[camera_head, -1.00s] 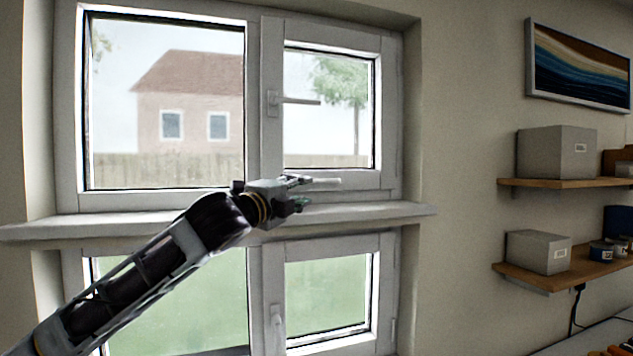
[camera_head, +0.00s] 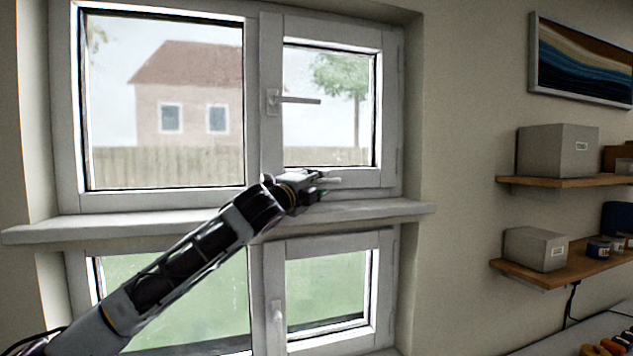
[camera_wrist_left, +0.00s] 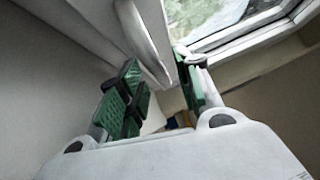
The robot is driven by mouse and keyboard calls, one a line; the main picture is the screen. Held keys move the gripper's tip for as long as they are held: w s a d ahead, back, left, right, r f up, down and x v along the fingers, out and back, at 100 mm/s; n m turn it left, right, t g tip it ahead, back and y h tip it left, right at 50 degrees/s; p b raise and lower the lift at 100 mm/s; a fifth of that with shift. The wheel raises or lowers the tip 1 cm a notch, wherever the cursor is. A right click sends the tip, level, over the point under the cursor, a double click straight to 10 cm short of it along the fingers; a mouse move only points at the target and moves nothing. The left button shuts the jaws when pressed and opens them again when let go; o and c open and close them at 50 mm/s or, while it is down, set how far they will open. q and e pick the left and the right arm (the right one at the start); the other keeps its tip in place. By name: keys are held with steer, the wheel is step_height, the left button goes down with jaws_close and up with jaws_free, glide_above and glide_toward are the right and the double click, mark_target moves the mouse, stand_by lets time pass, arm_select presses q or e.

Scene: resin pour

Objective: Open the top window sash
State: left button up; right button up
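The top window sash (camera_head: 388,120) is the small white-framed pane at upper right of the window in the head view. Its handle (camera_head: 300,100) lies horizontal, pointing right. I cannot tell whether the sash stands slightly ajar. My left gripper (camera_head: 326,187) is in front of the sash's lower edge, just above the sill and well below the handle. In the left wrist view its green-padded fingers (camera_wrist_left: 160,88) are apart, with a pale curved bar (camera_wrist_left: 142,38) beyond the gap. Contact with it is unclear. Glass shows at upper right there. My right gripper is not in view.
A white sill (camera_head: 130,224) runs under the upper panes. A lower sash (camera_head: 383,290) with a vertical handle (camera_head: 277,312) is below. Wooden shelves (camera_head: 540,275) with grey boxes (camera_head: 558,151) and a picture (camera_head: 582,62) are on the right wall. The wall between is clear.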

arm_select(q)
steer(key=shift+w+d, duration=0.1)
steer(key=shift+w, duration=0.05)
jaws_close()
stand_by(0.4)
